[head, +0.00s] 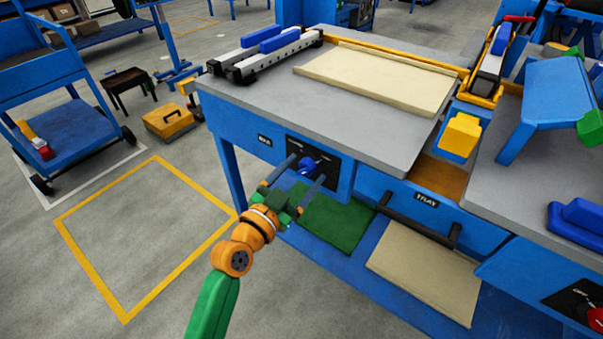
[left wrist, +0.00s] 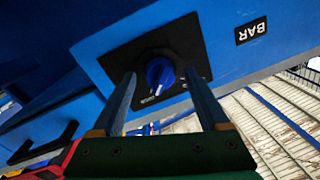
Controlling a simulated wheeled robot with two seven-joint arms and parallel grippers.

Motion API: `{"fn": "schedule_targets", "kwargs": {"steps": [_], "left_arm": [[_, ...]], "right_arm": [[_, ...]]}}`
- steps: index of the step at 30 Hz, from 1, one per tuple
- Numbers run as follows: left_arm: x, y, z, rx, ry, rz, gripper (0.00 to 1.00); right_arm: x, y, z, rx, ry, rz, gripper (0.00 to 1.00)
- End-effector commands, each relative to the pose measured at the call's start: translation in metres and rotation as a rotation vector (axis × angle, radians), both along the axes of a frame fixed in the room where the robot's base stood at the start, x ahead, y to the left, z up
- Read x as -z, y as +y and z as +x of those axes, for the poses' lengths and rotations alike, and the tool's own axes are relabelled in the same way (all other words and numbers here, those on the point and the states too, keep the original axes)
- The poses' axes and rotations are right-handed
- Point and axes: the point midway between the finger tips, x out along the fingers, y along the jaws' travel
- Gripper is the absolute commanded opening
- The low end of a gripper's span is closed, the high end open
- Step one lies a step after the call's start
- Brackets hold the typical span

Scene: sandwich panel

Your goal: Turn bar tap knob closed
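The bar tap knob (head: 307,165) is a blue round knob on a black plate (head: 327,173) on the front of the blue bench. In the left wrist view the knob (left wrist: 160,73) carries a white pointer mark and sits on its black plate (left wrist: 188,40), with a "BAR" label beside it. My left gripper (head: 300,177) is in front of the plate. In the left wrist view its two fingers (left wrist: 164,80) are spread on either side of the knob, with gaps showing between them and it. My right gripper is not in view.
An open drawer (head: 440,176) with a dark bar handle (head: 418,220) is right of the plate. A green mat (head: 327,217) lies on the lower shelf. Another black plate with a red knob (head: 596,318) is at the lower right.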

Motion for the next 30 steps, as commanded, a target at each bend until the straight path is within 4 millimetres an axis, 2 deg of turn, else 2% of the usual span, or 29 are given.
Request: {"fn": "schedule_targets", "kwargs": {"steps": [1, 8, 9, 20, 30], "left_arm": [[0.0, 0.0, 0.0, 0.0, 0.0, 0.0, 0.65], [0.0, 0.0, 0.0, 0.0, 0.001, 0.0, 0.02], [0.0, 0.0, 0.0, 0.0, 0.001, 0.0, 0.0], [-0.002, 0.0, 0.0, -0.001, 0.045, -0.059, 0.0], [-0.004, 0.001, 0.0, -0.001, 0.207, -0.283, 0.0]], "right_arm": [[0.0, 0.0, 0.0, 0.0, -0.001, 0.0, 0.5], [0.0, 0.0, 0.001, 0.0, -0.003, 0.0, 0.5], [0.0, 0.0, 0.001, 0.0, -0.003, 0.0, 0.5], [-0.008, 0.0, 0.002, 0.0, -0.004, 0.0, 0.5], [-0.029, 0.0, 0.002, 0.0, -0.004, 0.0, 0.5]]}}
